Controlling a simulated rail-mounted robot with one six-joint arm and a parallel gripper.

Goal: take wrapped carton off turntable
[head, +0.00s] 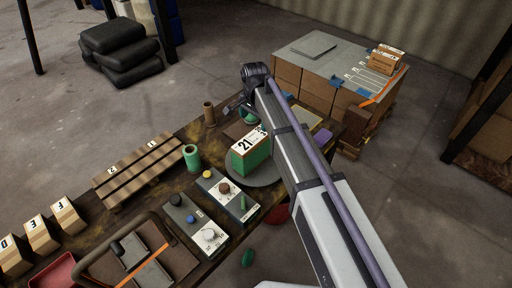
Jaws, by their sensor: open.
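The carton (250,152) is a box marked 21 with a white top and label, wrapped in green around its lower part. It stands upright on the grey round turntable (238,178), which shows around its base. My arm covers the turntable's right side. My gripper (236,104) shows only in part, small and dark, below my wrist and behind the carton. It is open, apart from the carton, with nothing visible between its fingers. My arm hides some of the area to the right of the gripper.
Two control boxes (226,196) with knobs stand in front of the turntable. A green roll (191,157) and a brown tube (209,113) stand to its left. A slatted rack (139,171) lies farther left. Stacked cartons (318,82) stand behind at right.

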